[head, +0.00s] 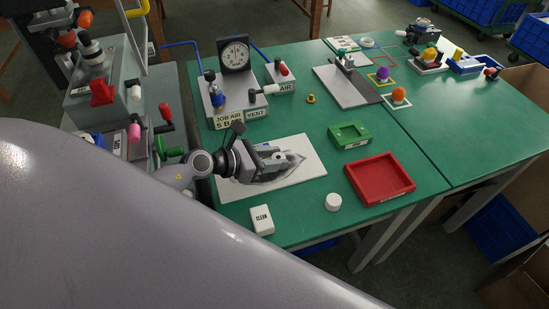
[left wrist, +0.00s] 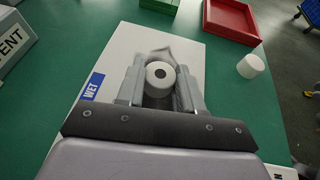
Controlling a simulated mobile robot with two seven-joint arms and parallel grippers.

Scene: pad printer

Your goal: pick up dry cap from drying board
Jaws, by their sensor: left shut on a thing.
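The white drying board (head: 314,158) lies flat on the green table, with a grey shape on it and a blue WET label (left wrist: 92,87) at its edge. My left gripper (head: 281,160) is over the board. In the left wrist view its fingers are shut on a round white cap (left wrist: 160,72) with a dark centre. Whether the cap touches the board I cannot tell. A second white cap (head: 333,201) stands on the table to the right of the board and also shows in the left wrist view (left wrist: 250,66). My right gripper is not in view.
A red tray (head: 380,180) and a green tray (head: 349,136) lie right of the board. A gauge unit (head: 234,100) stands behind it. A small white box (head: 262,219) is near the front edge. The pad printer (head: 100,100) stands at left.

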